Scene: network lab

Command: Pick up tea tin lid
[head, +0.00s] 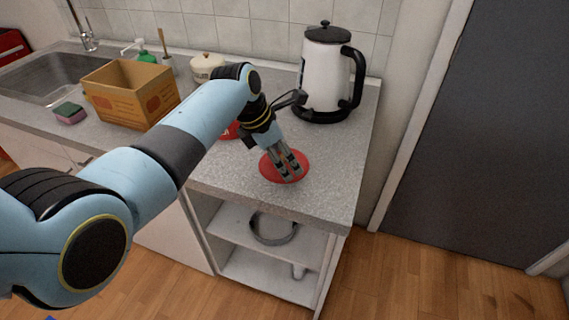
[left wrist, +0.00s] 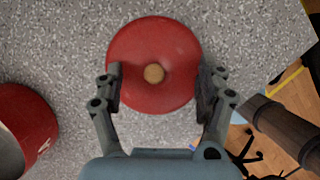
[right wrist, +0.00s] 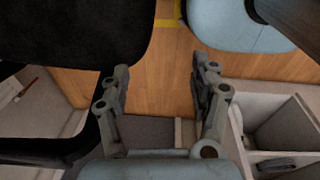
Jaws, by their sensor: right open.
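The tea tin lid (head: 269,168) is a round red disc lying on the grey counter near its front edge. In the left wrist view the lid (left wrist: 155,42) shows a small wooden knob (left wrist: 154,73) at its middle. My left gripper (head: 290,176) is over the lid, pointing down. Its fingers are spread, one on each side of the knob near the lid's rim. I cannot tell if they touch it. The red tea tin (left wrist: 28,122) stands left of the lid; my arm partly hides it in the head view. My right gripper (right wrist: 162,72) is open and empty, away from the counter.
A white kettle with a black handle (head: 325,75) stands behind the lid. A cardboard box (head: 130,95), a sponge (head: 69,113), a cream pot (head: 206,66) and a sink (head: 45,78) are further left. The counter right of the lid is clear up to its edge.

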